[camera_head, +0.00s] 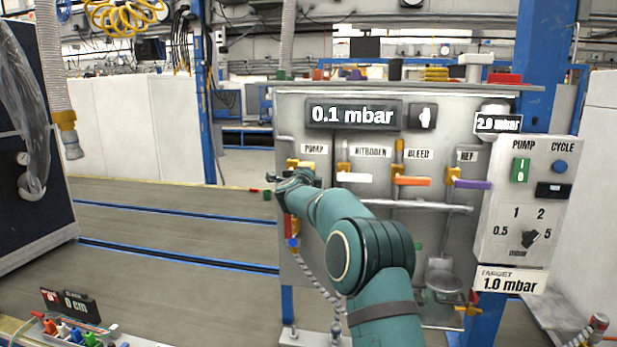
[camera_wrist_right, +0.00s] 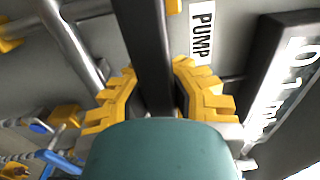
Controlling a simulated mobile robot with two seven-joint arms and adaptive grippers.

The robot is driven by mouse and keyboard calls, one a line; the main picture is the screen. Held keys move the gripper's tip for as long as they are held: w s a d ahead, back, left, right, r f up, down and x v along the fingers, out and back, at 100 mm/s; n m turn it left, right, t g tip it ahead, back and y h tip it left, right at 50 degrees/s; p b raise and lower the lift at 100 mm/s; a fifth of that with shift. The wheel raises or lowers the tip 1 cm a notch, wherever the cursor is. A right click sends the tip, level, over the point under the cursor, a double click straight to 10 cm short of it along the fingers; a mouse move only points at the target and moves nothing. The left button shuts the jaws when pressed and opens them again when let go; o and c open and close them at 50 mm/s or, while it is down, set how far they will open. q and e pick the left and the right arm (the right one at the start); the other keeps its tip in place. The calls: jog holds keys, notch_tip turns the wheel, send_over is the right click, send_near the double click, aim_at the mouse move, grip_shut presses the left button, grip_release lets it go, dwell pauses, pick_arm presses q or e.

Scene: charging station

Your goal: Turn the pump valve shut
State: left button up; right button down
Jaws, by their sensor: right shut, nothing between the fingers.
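The panel label PUMP (camera_head: 314,149) sits at the upper left of the grey valve panel (camera_head: 440,245); it also shows in the wrist view (camera_wrist_right: 201,32). Below it is a yellow valve part (camera_head: 301,164), largely covered by my right arm. A red piece (camera_head: 288,226) shows below my wrist, upright; I cannot tell for sure that it is the pump valve's handle. My right gripper (camera_head: 273,179) is at the panel's left edge beside the pump valve, shut and empty. My left gripper is out of view.
Handles of nitrogen (camera_head: 354,178), bleed (camera_head: 412,181) and ref (camera_head: 472,184) stick out level to the right. A display reads 0.1 mbar (camera_head: 352,115); a target card reads 1.0 mbar (camera_head: 510,282). The control box (camera_head: 525,200) stands at right.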

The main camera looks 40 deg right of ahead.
jog(key=c, duration=1.7)
grip_release()
jog(key=shift+a+f, duration=0.15)
jog(key=shift+f, duration=0.1)
jog(key=o, duration=0.9)
jog(key=shift+r, duration=0.15)
jog(key=shift+s, duration=0.1)
jog(key=v, duration=1.2)
